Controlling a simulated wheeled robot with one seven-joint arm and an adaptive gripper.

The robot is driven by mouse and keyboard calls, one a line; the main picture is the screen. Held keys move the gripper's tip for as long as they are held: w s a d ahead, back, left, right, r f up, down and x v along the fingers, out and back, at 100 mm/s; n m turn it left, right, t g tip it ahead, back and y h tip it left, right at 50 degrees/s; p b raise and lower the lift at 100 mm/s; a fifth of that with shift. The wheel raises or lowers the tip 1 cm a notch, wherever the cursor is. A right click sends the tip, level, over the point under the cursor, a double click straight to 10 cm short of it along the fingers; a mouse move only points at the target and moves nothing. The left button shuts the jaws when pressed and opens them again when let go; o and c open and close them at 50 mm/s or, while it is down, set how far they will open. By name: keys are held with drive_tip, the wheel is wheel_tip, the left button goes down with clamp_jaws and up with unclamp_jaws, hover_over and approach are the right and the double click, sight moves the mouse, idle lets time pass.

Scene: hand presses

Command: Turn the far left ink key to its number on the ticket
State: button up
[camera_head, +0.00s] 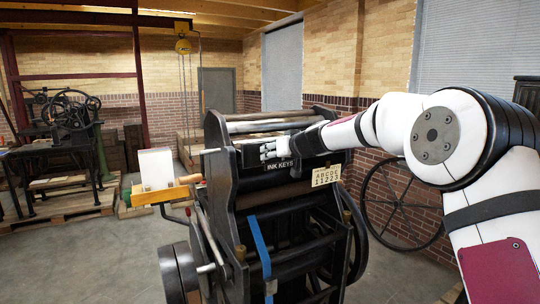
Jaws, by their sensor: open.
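The black press (285,215) stands in the middle with a white "INK KEYS" label (283,167) on its upper front panel. A cream ticket (326,175) is fixed to the right end of that panel. It carries a row of letters A to E over a row of digits that are too small to read surely. My gripper (263,150) reaches in from the right, just above the label, pointing left. It is open, and nothing shows between its fingers. The ink keys are not clear to see; the gripper and wrist cover much of that strip. Contact with a key cannot be told.
Rollers (268,122) lie behind my gripper at the press top. A wooden tray (160,194) with white paper (156,168) juts out left of the press. A blue strap (261,245) hangs down the front. A large spoked wheel (400,204) stands at the right wall. Open floor lies left.

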drive_tip(key=shift+x, duration=1.45)
clamp_jaws()
drive_tip(key=shift+b, duration=0.3)
drive_tip(key=m+y+b, duration=0.1)
drive_tip(key=m+b, duration=0.1)
drive_tip(key=m+g+y+b, duration=0.1)
drive_tip(key=m+y+b, duration=0.1)
drive_tip(key=m+b, duration=0.1)
drive_tip(key=shift+w+d+f, duration=0.15)
drive_tip(key=shift+d, duration=0.1)
drive_tip(key=shift+m, duration=0.3)
